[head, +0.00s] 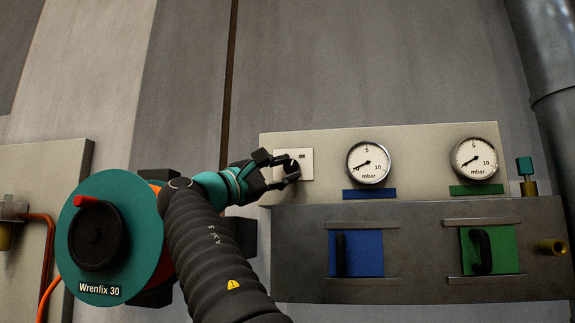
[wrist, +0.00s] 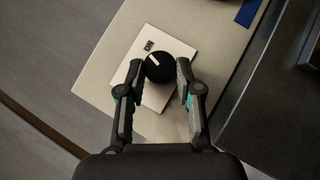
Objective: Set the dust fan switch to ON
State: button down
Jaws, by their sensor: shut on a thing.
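The dust fan switch is a round black knob (wrist: 159,67) with a short white mark, on a white plate (wrist: 175,45). The white mark sits on the side of the knob facing a small dark label (wrist: 150,46), too small to read surely. In the head view the plate (head: 306,171) is at the left end of a pale panel, the knob mostly hidden by my fingers. My gripper (head: 285,166) reaches it from the left. In the wrist view my gripper (wrist: 160,80) has one finger on each side of the knob, shut on it.
Two round gauges (head: 368,162) (head: 474,158) sit right of the switch on the pale panel (head: 425,145). Below is a grey metal box (head: 300,235) with blue (head: 365,253) and green (head: 503,250) handled doors. A teal reel (head: 130,245) stands left of my arm.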

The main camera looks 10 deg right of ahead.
jog(key=shift+s+d, duration=0.1)
dwell(0.3)
jog(key=c, duration=0.8)
grip_release()
jog(key=shift+d, duration=0.1)
jog(key=shift+o, duration=0.2)
jog(key=shift+a, duration=0.3)
jog(key=v, duration=1.1)
jog(key=shift+s+a, duration=0.2)
jog(key=shift+a, duration=0.05)
jog(key=shift+f, duration=0.1)
